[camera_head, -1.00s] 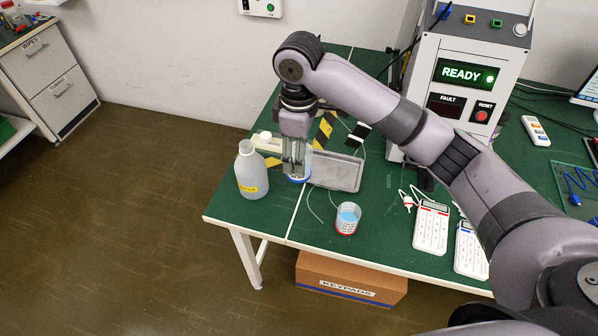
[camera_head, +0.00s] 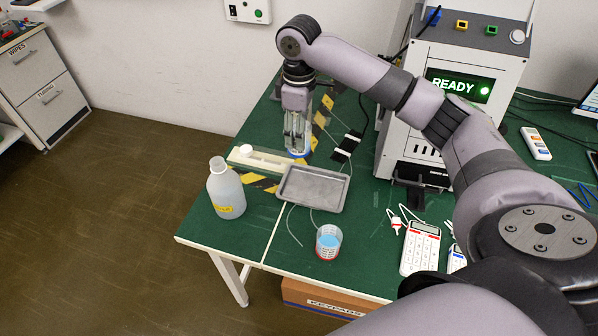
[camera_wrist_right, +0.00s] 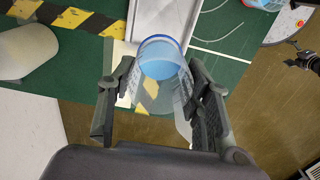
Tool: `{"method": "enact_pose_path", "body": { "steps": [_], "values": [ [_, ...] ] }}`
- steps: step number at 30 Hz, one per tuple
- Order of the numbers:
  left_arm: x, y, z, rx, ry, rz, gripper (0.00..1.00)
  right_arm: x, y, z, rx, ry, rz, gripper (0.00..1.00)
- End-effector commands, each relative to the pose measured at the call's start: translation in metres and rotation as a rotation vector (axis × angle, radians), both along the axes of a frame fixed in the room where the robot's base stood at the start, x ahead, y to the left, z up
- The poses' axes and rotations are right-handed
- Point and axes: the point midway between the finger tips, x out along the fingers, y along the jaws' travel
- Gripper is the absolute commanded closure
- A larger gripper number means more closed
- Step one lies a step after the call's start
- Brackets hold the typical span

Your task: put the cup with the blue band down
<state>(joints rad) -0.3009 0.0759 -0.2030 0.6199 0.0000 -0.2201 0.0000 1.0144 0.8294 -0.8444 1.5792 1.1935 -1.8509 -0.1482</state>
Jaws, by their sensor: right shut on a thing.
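My right gripper (camera_head: 298,140) is shut on the clear cup with the blue band (camera_head: 299,154), behind the back left corner of the grey tray. In the right wrist view the cup (camera_wrist_right: 160,62) sits between the two fingers of the gripper (camera_wrist_right: 160,95), with light blue contents. I cannot tell whether the cup's base touches the table. Another clear cup, with a red band (camera_head: 328,243), stands upright in front of the tray and holds blue contents. My left gripper is not in view.
The grey tray (camera_head: 313,204) lies on the green table (camera_head: 350,265). A white bottle (camera_head: 227,190) stands near the left edge. Yellow-black tape (camera_head: 258,182) and a pale flat strip (camera_head: 262,158) lie close to the held cup. A machine reading READY (camera_head: 455,86) stands right.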

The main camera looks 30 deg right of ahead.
Motion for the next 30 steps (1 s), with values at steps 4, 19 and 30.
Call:
{"method": "enact_pose_path", "body": {
  "steps": [4, 19, 30],
  "values": [
    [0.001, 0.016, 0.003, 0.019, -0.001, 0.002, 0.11, -0.002, -0.001, -0.042, -0.002, 0.005, 0.0, 0.77],
    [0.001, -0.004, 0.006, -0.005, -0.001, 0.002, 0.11, -0.001, 0.0, -0.12, -0.002, 0.002, 0.001, 0.77],
    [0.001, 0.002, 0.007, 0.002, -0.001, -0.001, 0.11, 0.0, 0.0, -0.148, 0.0, -0.001, 0.001, 0.77]
  ]
}}
